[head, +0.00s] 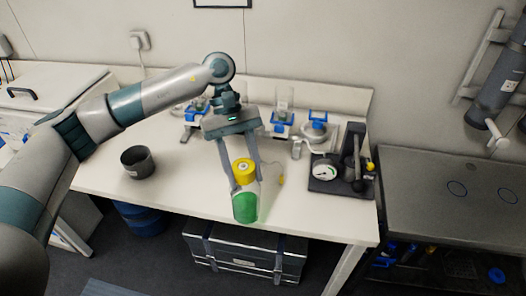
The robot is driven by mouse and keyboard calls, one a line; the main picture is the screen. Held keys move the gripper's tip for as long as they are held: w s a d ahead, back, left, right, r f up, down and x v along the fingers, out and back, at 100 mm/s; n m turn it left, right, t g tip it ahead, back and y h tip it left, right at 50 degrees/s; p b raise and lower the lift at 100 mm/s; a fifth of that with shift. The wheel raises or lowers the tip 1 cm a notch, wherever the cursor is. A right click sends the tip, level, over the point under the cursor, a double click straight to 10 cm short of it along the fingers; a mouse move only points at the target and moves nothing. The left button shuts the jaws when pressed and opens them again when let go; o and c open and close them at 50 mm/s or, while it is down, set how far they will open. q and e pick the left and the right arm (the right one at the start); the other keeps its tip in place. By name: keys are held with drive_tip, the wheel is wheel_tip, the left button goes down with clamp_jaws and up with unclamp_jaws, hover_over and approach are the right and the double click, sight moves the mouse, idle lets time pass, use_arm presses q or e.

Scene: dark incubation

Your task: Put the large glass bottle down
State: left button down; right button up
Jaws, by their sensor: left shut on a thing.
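The large glass bottle (245,205) has a yellow cap (244,171) and a green lower part. It appears near the front edge of the white table (190,168), in the middle of the head view. My left gripper (243,178) reaches down from above and is shut on the bottle, one finger on each side near the cap. I cannot tell whether the bottle's base touches the tabletop. My right gripper is not in view.
A dark round pot (138,163) stands left on the table. A dark device with a dial (326,171) stands right, and blue-and-white glassware stands (283,123) are at the back. A grey case (245,255) sits below. The tabletop between pot and bottle is clear.

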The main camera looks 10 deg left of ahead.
use_arm(q)
drive_tip(key=s+a+f+m+y+b, duration=0.2)
drive_tip(key=s+a+f+m+b, duration=0.1)
drive_tip(key=f+b, duration=0.7)
drive_tip(key=s+a+f+m+g+y+b, duration=0.1)
drive_tip(key=s+a+f+m+b, duration=0.2)
drive_tip(key=f+b, duration=0.8)
wheel_tip(320, 180, down, 3)
drive_tip(key=shift+s+r+m+y, duration=0.15)
drive_tip(key=shift+s+m+y, duration=0.25)
drive_tip(key=shift+s+m, duration=0.15)
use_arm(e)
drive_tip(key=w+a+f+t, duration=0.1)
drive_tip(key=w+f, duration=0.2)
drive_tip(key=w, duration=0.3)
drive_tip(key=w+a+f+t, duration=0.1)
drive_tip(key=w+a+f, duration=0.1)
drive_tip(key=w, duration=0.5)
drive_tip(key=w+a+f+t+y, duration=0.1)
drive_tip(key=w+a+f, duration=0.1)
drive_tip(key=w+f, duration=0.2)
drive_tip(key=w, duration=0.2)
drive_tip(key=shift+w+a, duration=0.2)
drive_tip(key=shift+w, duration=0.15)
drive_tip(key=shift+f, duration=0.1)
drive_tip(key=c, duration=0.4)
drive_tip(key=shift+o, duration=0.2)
use_arm(q)
drive_tip(key=shift+a, duration=0.1)
